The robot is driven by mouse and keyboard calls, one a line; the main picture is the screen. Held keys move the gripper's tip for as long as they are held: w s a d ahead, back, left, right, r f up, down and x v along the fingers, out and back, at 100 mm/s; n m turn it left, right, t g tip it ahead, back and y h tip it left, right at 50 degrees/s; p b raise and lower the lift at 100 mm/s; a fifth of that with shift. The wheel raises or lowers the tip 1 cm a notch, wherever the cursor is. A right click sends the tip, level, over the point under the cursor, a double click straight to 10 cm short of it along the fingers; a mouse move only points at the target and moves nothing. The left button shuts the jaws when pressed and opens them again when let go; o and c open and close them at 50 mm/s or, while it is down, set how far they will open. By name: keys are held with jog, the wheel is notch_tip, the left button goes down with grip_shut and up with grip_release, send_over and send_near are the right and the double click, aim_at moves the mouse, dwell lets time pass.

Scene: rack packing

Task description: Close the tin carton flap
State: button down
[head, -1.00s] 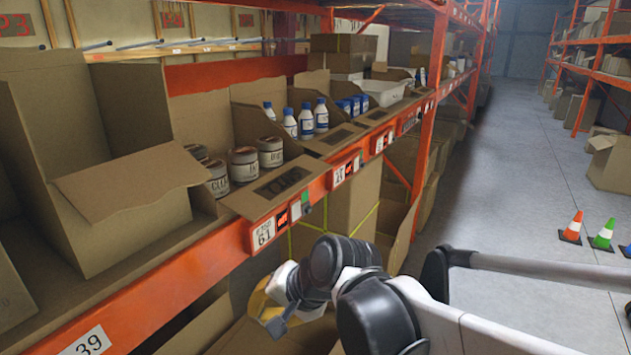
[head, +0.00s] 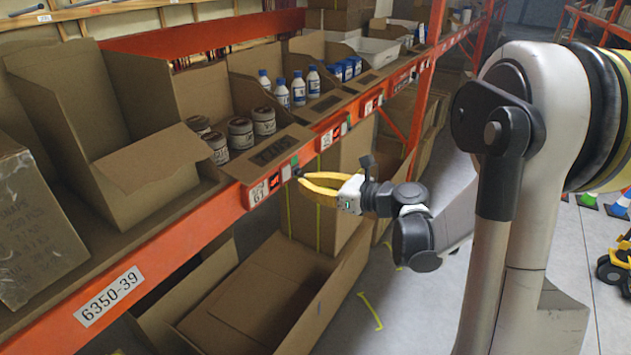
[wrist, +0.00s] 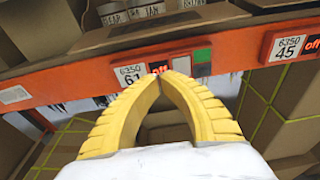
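The tin carton (head: 202,95) stands on the orange shelf with several white tins (head: 241,133) in it. Its front flap (head: 268,151) hangs open, folded outward over the shelf edge, with dark print on it. My gripper (head: 297,178) has yellow fingers with their tips together and nothing visible held. It is in front of the orange beam, right of the 61 label and below the flap. In the wrist view the fingertips (wrist: 161,74) lie over the beam beside the 61 label; whether they touch it I cannot tell. The tins (wrist: 148,12) show at the top edge.
An empty open carton (head: 115,140) stands left of the tin carton. Blue-capped bottles (head: 298,90) stand in the carton to its right. The orange beam (head: 190,218) runs along the shelf front. Below is a large open box (head: 265,290).

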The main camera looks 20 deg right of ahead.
aim_at(275, 150)
jog(key=x, duration=0.5)
jog(key=shift+w+a+f, duration=0.1)
jog(key=shift+w+a, duration=0.2)
jog(key=r, duration=0.4)
jog(key=shift+s+d+p, duration=0.3)
jog(key=shift+s+p, duration=0.05)
jog(key=shift+p, duration=0.05)
jog(key=shift+r, duration=0.1)
jog(key=shift+s+r+g+h+p, duration=0.15)
jog(key=shift+r+g+h+p, duration=0.2)
jog(key=shift+p, duration=0.3)
